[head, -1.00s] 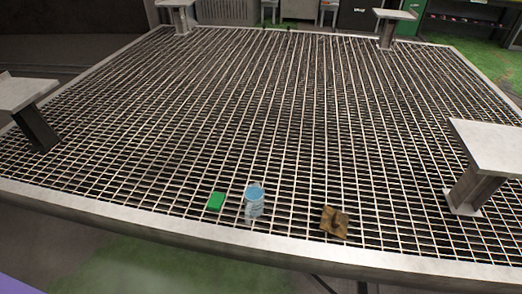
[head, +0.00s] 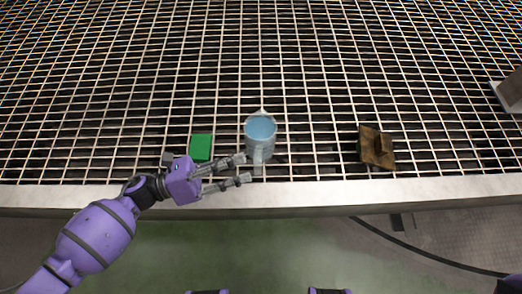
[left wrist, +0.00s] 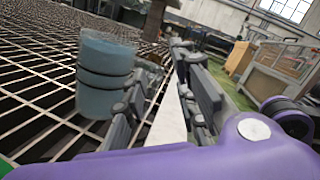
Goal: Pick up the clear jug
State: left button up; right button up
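The clear jug (head: 260,137) stands upright on the metal grating near its front edge, with a pale blue look inside. My left gripper (head: 244,168) reaches in from the left, its fingers spread and nothing between them. Its fingertips are close to the jug's front left side; I cannot tell whether the upper finger touches it. In the left wrist view the jug (left wrist: 104,78) is left of the open fingers (left wrist: 168,62), outside the gap between them. My right gripper is not in view.
A green block (head: 201,147) lies on the grating left of the jug, close to my left wrist. A brown block with a raised piece (head: 376,148) is to the right. A pale rim (head: 330,192) runs along the front. The grating behind the jug is clear.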

aim_at(256, 163)
pick_arm(q)
jog(key=f+m+g, duration=0.1)
jog(key=m, duration=0.1)
jog(key=w+a+f+m+g+b, duration=0.1)
jog(key=m+g, duration=0.1)
jog(key=m, duration=0.1)
jog(key=w+a+m+g+b, duration=0.1)
jog(key=m+g, duration=0.1)
jog(key=shift+w+f, duration=0.25)
jog(key=shift+f, duration=0.15)
jog(key=shift+w+a+m+g+b, duration=0.2)
jog(key=shift+m+g+b, duration=0.25)
jog(key=shift+m, duration=0.65)
jog(key=shift+m+y, duration=0.3)
jog(key=shift+m, duration=0.1)
jog(key=shift+s+d+g, duration=0.15)
jog(key=shift+d+g, duration=0.1)
jog(key=shift+d, duration=0.2)
jog(key=d, duration=0.1)
jog(key=d+b, duration=0.1)
jog(key=d, duration=0.1)
jog(key=s+d, duration=0.1)
jog(key=d, duration=0.1)
jog(key=shift+d, duration=0.8)
grip_shut()
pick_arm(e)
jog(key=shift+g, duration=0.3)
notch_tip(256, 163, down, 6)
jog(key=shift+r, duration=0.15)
